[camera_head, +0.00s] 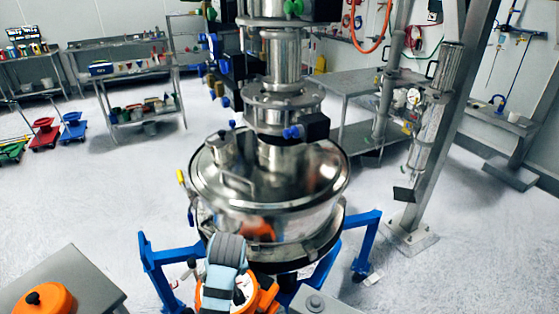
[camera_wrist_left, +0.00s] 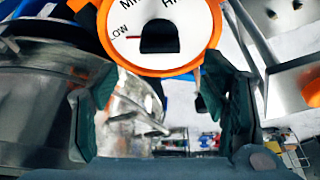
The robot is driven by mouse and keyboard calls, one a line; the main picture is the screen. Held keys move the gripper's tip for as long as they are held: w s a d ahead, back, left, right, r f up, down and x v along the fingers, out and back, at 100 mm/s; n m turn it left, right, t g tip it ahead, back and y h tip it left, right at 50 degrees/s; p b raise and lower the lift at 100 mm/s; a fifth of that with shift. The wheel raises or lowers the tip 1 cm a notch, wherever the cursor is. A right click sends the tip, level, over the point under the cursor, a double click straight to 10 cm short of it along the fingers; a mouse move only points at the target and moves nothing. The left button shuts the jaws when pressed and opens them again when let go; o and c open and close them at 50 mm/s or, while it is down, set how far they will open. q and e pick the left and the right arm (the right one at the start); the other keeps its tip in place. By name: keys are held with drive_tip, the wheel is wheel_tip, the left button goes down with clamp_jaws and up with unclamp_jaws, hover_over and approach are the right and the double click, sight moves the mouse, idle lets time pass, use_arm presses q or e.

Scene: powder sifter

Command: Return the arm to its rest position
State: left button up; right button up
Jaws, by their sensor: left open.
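In the wrist view my left gripper (camera_wrist_left: 155,78) is open, with its dark fingers spread at left and right. Between and beyond the fingertips is a dial (camera_wrist_left: 130,32) with an orange rim, a white face with printed lettering and a dark knob or slot. No object is held between the fingers. In the head view a grey and light-blue banded part (camera_head: 225,262) stands at the bottom centre in front of orange parts. I cannot tell the gripper's fingers there. My right gripper is not in view.
A steel sifter (camera_head: 325,170) stands at the centre on a blue frame (camera_head: 150,262). A grey surface with an orange round piece (camera_head: 45,300) is at the lower left. A metal post (camera_head: 455,110) is at the right. Open floor (camera_head: 80,200) lies left of the sifter.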

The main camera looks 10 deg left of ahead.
use_arm(q)
drive_tip(key=s+a+f+m+h, duration=0.15)
drive_tip(key=s+m, duration=0.25)
drive_tip(key=s, duration=0.8)
drive_tip(key=s+a+f+m, duration=0.2)
drive_tip(key=s+f+m, duration=0.15)
drive_tip(key=s, duration=0.85)
drive_tip(key=s+a+f+g+b, duration=0.1)
drive_tip(key=s+f+b, duration=0.1)
drive_tip(key=f, duration=1.1)
drive_tip(key=s+a+f+b, duration=0.1)
drive_tip(key=s+f+b, duration=0.1)
drive_tip(key=f, duration=1)
drive_tip(key=s+f+g+b, duration=0.1)
drive_tip(key=s+f, duration=1.1)
drive_tip(key=shift+s+f+b, duration=0.35)
drive_tip(key=shift+b, duration=0.05)
